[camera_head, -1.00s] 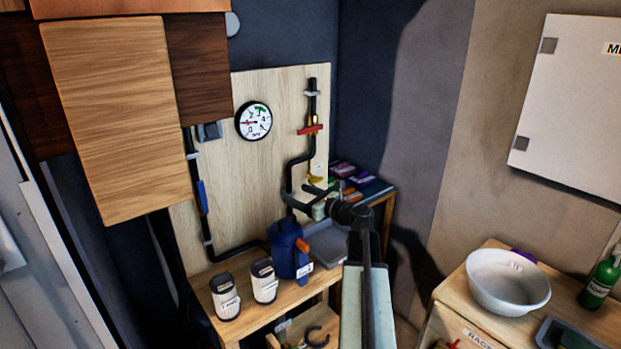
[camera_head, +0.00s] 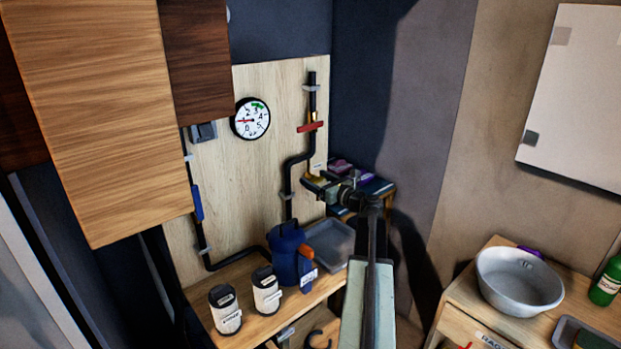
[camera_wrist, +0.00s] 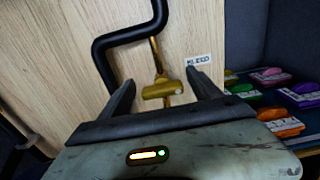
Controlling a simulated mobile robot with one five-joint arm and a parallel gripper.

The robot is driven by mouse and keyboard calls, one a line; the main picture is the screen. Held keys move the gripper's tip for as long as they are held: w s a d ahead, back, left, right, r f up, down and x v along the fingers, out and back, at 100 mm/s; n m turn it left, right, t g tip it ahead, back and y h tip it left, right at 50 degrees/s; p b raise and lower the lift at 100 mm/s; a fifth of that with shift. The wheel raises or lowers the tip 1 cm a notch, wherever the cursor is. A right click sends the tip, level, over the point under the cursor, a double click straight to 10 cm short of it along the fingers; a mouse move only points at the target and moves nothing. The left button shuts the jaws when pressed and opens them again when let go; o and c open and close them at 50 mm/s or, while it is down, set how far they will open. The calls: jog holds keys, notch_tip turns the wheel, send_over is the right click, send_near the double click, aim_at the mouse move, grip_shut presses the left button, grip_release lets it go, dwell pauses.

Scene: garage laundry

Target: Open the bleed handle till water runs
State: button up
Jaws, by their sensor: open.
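The brass bleed handle (camera_wrist: 160,91) is a small T-shaped bar on a thin brass stem, beside a black pipe and a label reading BLEED (camera_wrist: 198,60). In the head view a bit of yellow brass (camera_head: 314,178) shows at the pipe's lower right, partly hidden by my gripper. My gripper (camera_wrist: 162,82) is open in the wrist view, with one finger on each side of the handle and a gap to both. I cannot tell how deep the handle sits between the fingers. A round gauge (camera_head: 250,119) with a red needle hangs on the wooden board.
A red handle (camera_head: 310,127) is higher on the pipe and a blue one (camera_head: 197,203) on the left pipe. Below stand a blue jug (camera_head: 287,259), a grey tray (camera_head: 330,243) and two cans (camera_head: 225,311). Colourful packs (camera_wrist: 282,123) lie right of my gripper. A wooden cabinet (camera_head: 95,110) hangs at left.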

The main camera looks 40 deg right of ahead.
aim_at(315, 178)
jog(key=w, duration=0.3)
jog(key=shift+d, duration=0.2)
jog(key=shift+s, duration=0.1)
